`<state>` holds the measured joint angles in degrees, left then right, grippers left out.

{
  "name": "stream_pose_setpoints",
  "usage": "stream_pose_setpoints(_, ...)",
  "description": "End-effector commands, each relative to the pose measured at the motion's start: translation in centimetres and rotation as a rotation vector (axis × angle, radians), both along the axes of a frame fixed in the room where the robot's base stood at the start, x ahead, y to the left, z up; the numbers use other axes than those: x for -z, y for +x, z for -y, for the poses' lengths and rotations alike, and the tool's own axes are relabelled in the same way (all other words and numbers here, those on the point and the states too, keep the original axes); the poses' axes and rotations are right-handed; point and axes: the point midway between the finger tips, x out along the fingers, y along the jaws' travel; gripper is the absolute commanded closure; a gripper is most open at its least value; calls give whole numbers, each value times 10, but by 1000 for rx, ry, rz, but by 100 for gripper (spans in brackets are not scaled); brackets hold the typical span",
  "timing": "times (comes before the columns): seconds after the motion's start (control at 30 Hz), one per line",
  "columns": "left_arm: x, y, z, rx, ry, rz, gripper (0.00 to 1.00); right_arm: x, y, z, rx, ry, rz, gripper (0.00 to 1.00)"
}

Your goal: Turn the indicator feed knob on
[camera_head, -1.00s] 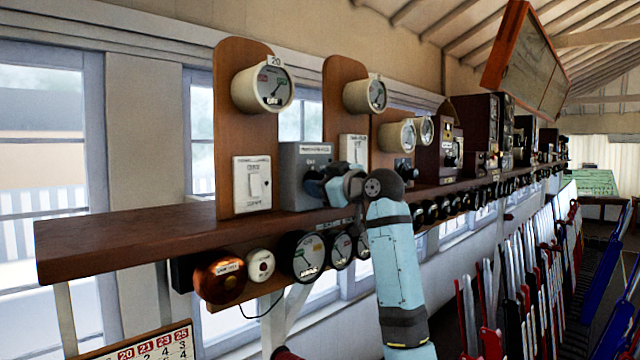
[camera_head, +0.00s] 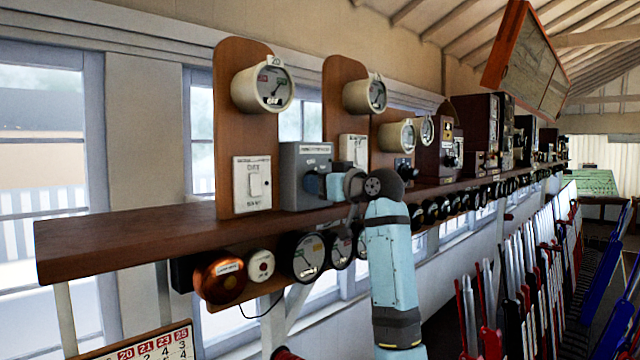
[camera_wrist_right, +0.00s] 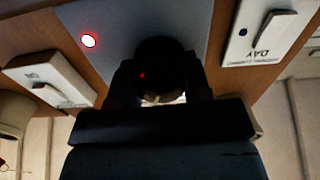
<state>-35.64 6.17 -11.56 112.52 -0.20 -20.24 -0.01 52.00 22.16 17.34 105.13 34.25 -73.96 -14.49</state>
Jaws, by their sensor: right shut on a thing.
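The indicator feed box (camera_head: 306,158) is a grey box on the wooden shelf, with a label along its top. Its dark round knob (camera_wrist_right: 157,50) sits between my right gripper's fingers in the right wrist view. In the head view the right gripper (camera_head: 318,186) is at the box's front and covers most of the knob. The right gripper (camera_wrist_right: 160,84) is shut on the knob. A lit red lamp (camera_wrist_right: 88,40) shows on the grey face beside it. The knob's pointer is hidden. My left gripper is out of view.
A white switch (camera_head: 254,184) is left of the box and another white switch (camera_head: 353,149) is right of it. Round dials (camera_head: 308,257) hang under the shelf (camera_head: 120,236). Several levers (camera_head: 530,270) stand at the lower right.

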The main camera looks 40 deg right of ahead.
Motion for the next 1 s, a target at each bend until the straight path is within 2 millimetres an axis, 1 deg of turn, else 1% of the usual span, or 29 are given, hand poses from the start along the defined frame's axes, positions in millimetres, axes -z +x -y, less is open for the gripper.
stream_pose_setpoints(0.1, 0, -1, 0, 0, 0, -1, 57, 0, 0, -1, -2, 155, -12, 79)
stream_pose_setpoints(0.23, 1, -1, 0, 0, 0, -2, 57, 0, 0, 0, -1, 291, -26, 79)
stream_pose_setpoints(0.3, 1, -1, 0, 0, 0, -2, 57, 1, 0, 0, 0, 316, -28, 79)
stream_pose_setpoints(0.5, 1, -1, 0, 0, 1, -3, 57, 1, 0, 0, 0, 319, -29, 79)
stream_pose_setpoints(0.7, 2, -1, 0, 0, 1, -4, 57, 1, 0, 0, -1, 471, -42, 79)
stream_pose_setpoints(0.9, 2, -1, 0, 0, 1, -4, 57, 1, 0, 0, 0, 485, -43, 79)
stream_pose_setpoints(0.93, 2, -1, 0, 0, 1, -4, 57, 1, 0, 0, 0, 484, -43, 49)
stream_pose_setpoints(0.97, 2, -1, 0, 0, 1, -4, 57, 1, 0, 0, 0, 484, -43, 42)
stream_pose_setpoints(1.0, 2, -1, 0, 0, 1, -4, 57, 1, 0, 0, 0, 484, -43, 32)
